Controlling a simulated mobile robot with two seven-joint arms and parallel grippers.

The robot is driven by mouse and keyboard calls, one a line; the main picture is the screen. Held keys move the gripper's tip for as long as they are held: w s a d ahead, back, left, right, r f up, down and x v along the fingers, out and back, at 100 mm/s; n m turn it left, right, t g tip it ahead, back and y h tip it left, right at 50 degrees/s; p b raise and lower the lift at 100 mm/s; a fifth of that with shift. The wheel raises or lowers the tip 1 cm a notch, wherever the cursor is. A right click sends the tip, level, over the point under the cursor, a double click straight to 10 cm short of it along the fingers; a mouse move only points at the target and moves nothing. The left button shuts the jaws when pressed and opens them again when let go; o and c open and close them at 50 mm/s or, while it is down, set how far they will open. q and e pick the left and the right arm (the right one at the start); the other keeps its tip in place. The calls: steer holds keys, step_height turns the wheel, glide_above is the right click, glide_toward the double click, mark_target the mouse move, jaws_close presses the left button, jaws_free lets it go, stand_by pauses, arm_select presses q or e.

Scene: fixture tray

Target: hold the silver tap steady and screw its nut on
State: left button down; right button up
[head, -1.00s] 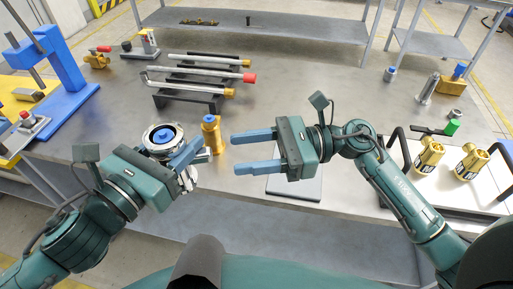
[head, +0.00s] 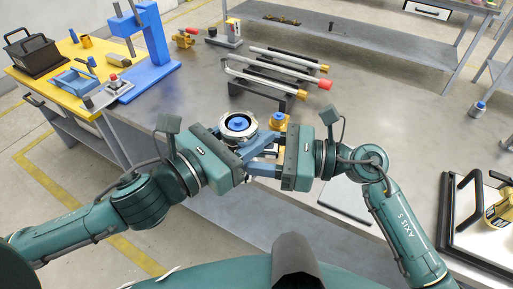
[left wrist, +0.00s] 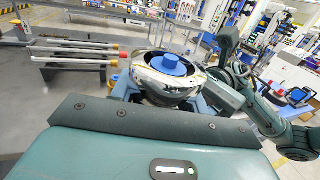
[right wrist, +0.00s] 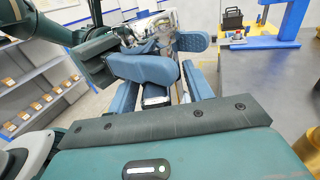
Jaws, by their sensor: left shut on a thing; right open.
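The silver tap (head: 238,126) is a shiny round body with a blue centre, upright above the front edge of the bench. My left gripper (head: 236,145) is shut on it. In the left wrist view the tap (left wrist: 168,84) sits between the blue fingers. My right gripper (head: 256,160) is open just below the tap's round top, its fingers reaching in from the right. In the right wrist view the chrome of the tap (right wrist: 150,30) shows beyond the open fingers, with a pale part between them. I cannot make out the nut; fingers hide the tap's lower part.
A brass piece (head: 278,121) stands close behind the grippers. A rack of bars with red and yellow ends (head: 275,75) lies behind it. A blue press (head: 150,45) stands at the left. A white tray with brass fittings (head: 480,225) is at the right.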

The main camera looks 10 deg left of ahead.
arm_select(q)
steer(key=shift+r, duration=0.15)
arm_select(e)
steer(key=shift+c, duration=0.4)
jaws_close()
arm_select(q)
steer(key=c, duration=0.7)
jaws_free()
arm_select(e)
steer(key=shift+r, duration=0.1)
arm_select(q)
steer(key=shift+o, duration=0.2)
